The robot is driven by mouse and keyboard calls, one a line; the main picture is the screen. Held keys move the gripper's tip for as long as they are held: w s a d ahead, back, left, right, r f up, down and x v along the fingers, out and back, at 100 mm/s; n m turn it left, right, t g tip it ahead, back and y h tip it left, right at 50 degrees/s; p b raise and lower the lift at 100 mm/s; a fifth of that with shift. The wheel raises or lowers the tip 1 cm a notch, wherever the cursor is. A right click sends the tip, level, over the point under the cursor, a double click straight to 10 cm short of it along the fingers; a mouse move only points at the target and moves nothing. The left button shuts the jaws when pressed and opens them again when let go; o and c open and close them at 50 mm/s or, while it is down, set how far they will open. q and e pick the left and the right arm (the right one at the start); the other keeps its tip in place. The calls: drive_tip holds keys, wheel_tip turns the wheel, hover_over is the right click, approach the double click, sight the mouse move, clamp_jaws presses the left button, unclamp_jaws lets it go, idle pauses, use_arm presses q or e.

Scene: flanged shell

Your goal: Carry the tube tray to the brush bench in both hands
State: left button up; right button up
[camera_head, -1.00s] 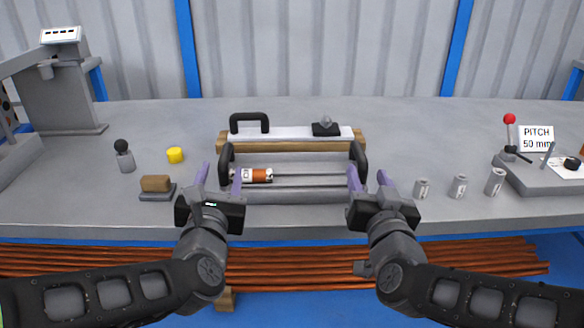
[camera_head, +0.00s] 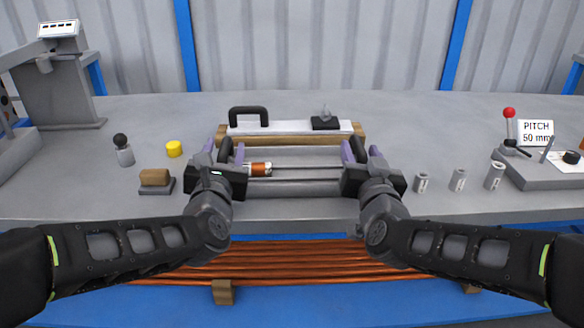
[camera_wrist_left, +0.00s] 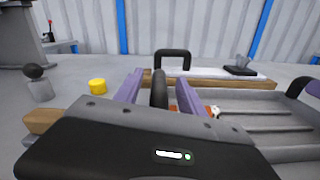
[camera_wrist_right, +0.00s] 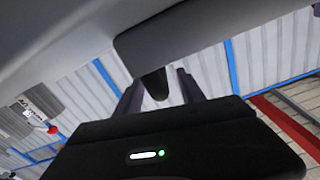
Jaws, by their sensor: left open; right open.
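The grey tube tray (camera_head: 308,189) sits on the bench in the middle of the head view, with a black handle at each end. A tube with an orange band (camera_head: 260,169) lies in its left part. My left gripper (camera_head: 224,150) is open at the left handle; in the left wrist view that handle (camera_wrist_left: 159,88) stands between the two purple fingers. My right gripper (camera_head: 364,152) is open at the right handle; in the right wrist view a dark handle end (camera_wrist_right: 155,84) shows between its fingers. Both grippers partly hide the handles in the head view.
A white board with a black handle (camera_head: 285,130) on a wooden strip lies just behind the tray. To the left are a yellow cylinder (camera_head: 174,149) and a brown block (camera_head: 155,178). Several small metal cylinders (camera_head: 457,181) and a lever fixture (camera_head: 545,178) stand to the right.

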use_arm(q)
drive_tip(key=shift+w, duration=0.6)
use_arm(e)
drive_tip(key=shift+w, duration=0.6)
use_arm(q)
clamp_jaws()
use_arm(e)
clamp_jaws()
